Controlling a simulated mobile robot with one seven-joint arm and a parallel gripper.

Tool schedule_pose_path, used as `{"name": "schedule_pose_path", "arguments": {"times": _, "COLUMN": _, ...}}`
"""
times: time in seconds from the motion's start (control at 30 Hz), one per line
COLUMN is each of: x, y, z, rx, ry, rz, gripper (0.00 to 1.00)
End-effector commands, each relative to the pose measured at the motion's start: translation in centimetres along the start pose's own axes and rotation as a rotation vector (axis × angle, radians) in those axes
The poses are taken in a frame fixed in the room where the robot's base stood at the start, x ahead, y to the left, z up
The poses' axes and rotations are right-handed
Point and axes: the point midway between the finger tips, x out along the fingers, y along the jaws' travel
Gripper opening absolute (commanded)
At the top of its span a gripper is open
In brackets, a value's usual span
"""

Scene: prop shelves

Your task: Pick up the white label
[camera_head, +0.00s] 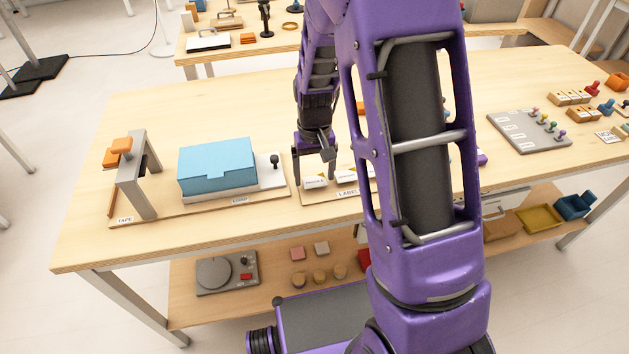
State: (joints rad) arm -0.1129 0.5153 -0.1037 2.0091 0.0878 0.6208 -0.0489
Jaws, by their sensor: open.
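A small white label (315,183) stands on a wooden tray marked LABEL (318,198) near the middle of the table's front edge. A second white label (345,176) stands just to its right, partly hidden by my arm. My gripper (314,177) points down over the left white label. Its two fingers are apart, one on each side of that label in this view. I cannot tell whether the fingers touch it. The right part of the tray is hidden behind my purple arm.
A light-blue box (218,168) sits left of my gripper, with a small black-knobbed thing (274,160) between them. A grey stand with orange blocks (135,175) is further left. A grey board with colored pegs (528,130) lies right. The table's back left is clear.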

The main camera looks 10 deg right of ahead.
Motion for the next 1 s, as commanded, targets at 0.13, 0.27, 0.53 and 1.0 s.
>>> {"name": "schedule_pose_path", "arguments": {"times": 0.13, "x": 0.1, "y": 0.0, "z": 0.01, "rx": 0.0, "ry": 0.0, "rz": 0.0, "gripper": 0.85}}
{"name": "schedule_pose_path", "arguments": {"times": 0.27, "x": 0.3, "y": 0.0, "z": 0.01, "rx": 0.0, "ry": -0.001, "rz": 0.0, "gripper": 0.85}}
{"name": "schedule_pose_path", "arguments": {"times": 0.53, "x": 0.5, "y": -0.01, "z": 0.02, "rx": 0.0, "ry": -0.001, "rz": 0.0, "gripper": 0.85}}
{"name": "schedule_pose_path", "arguments": {"times": 1.0, "x": 0.48, "y": 0.0, "z": 0.01, "rx": 0.0, "ry": -0.001, "rz": 0.0, "gripper": 0.31}}
